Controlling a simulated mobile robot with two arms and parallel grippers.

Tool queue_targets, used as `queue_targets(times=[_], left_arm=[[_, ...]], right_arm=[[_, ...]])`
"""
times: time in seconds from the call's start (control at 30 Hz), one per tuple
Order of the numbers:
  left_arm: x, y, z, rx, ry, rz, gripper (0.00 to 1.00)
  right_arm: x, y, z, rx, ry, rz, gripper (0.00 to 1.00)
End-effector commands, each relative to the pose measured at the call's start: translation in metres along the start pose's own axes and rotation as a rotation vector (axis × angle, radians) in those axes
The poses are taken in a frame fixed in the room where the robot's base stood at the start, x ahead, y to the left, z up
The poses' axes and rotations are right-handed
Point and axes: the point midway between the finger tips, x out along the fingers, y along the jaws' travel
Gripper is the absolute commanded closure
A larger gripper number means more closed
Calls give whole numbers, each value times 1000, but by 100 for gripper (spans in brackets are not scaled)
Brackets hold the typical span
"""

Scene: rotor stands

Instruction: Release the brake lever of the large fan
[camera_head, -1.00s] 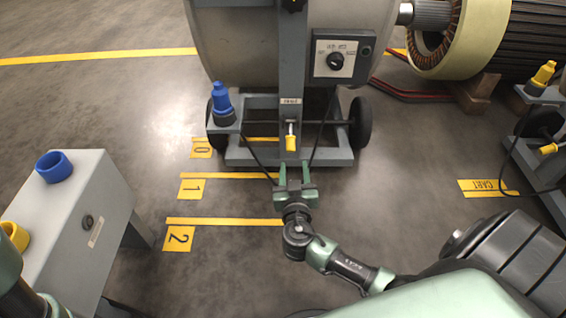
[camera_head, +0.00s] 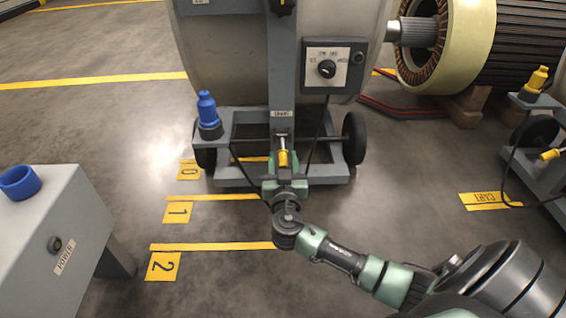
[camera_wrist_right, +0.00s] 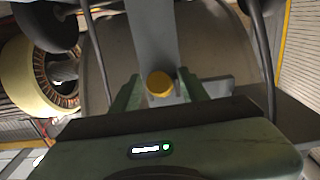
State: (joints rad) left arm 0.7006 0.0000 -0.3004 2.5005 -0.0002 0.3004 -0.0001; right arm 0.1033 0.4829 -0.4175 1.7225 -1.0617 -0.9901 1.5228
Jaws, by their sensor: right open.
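The large fan (camera_head: 232,60) stands on a grey wheeled cart at the top centre of the head view. Its brake lever has a yellow grip (camera_head: 283,157) at the foot of the grey upright, below a small label. My right gripper (camera_head: 284,168) is open at the lever, fingers pointing toward the cart. In the right wrist view the round yellow grip end (camera_wrist_right: 159,84) sits between the two green fingers, with no clear contact on either side. My left gripper is not in view.
A control box (camera_head: 334,66) with a black knob is on the upright. A blue plug (camera_head: 208,110) stands on the cart's left side, with black cables hanging nearby. A grey cabinet (camera_head: 45,225) is at left and a second cart (camera_head: 552,125) at right.

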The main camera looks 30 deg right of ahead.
Motion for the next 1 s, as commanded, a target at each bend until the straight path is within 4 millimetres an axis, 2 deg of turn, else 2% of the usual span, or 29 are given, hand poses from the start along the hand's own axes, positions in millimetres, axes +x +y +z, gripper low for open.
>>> queue_targets(times=[0.17,0.33,1.0], left_arm=[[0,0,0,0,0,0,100],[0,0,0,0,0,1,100],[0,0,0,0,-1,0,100]], right_arm=[[0,0,0,-1,-1,0,56],[0,0,0,-1,-1,0,100],[0,0,0,-1,-1,0,100]])
